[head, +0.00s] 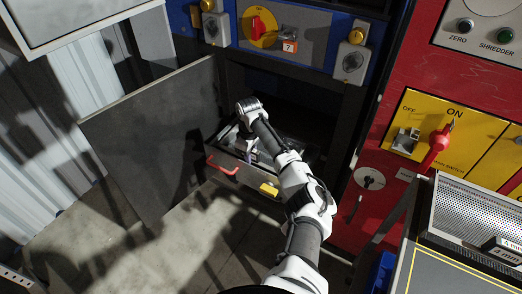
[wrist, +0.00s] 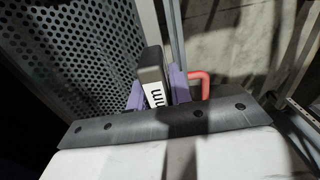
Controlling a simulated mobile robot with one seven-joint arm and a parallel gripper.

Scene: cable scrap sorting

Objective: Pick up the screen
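The screen is a dark perforated metal sheet (wrist: 75,50) filling the left of the wrist view. It has a grey grip block (wrist: 151,68) with a white label ending in "mm"; the rest of the label is hidden. My gripper (wrist: 155,92) has its two purple fingers on either side of this block, with no clear gap on either side. In the head view my gripper (head: 247,148) is down in the open drawer at the cabinet, where my arm hides most of the screen.
The drawer has a red handle (head: 222,165) and a yellow tag (head: 268,189). An open grey door (head: 150,130) stands to its left. A red control panel (head: 440,90) is on the right. Another perforated screen (head: 475,208), labelled 4 mm, lies at lower right. Concrete floor (head: 110,225) is clear at lower left.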

